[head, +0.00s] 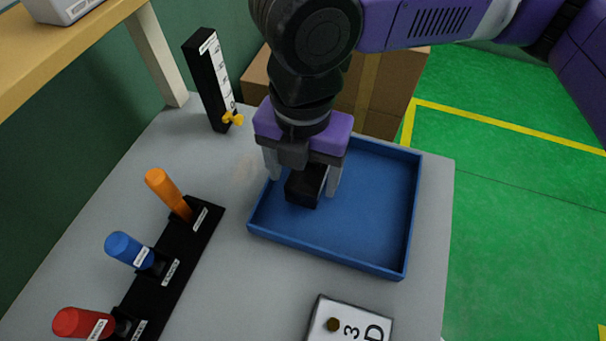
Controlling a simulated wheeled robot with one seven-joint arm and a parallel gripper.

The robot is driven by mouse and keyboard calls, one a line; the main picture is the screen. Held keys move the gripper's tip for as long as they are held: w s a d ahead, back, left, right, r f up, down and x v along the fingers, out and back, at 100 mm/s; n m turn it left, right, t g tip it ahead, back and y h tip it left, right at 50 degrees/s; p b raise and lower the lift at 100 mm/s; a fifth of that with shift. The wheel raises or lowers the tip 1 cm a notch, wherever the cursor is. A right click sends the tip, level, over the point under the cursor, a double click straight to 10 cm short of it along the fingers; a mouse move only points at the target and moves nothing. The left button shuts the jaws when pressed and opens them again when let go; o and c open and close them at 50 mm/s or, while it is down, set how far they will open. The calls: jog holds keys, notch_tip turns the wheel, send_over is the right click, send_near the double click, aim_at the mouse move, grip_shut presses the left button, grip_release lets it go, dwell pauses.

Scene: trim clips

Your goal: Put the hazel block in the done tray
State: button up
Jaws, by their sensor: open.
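A blue tray (365,215) lies on the grey table; no label shows on it. My gripper (304,186) points down over the tray's left part, with its jaws apart. A dark, nearly black block (303,190) is between the two fingers, low over or on the tray floor. I cannot tell whether it touches the floor or a finger. Its top is partly hidden by my gripper. No block of a clear hazel colour shows; I cannot tell from its colour whether this dark one is the hazel block.
A black rack (165,270) holds orange (166,190), blue (125,248) and red (80,322) handles at left. A black upright gauge (208,80) with a yellow knob stands behind. A white labelled box (350,322) is at the front. Cardboard boxes (380,90) stand beyond the table.

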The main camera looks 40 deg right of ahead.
aim_at(303, 184)
notch_tip(303, 184, up, 10)
jog(key=p, duration=0.1)
jog(key=shift+r, duration=0.2)
dwell(0.4)
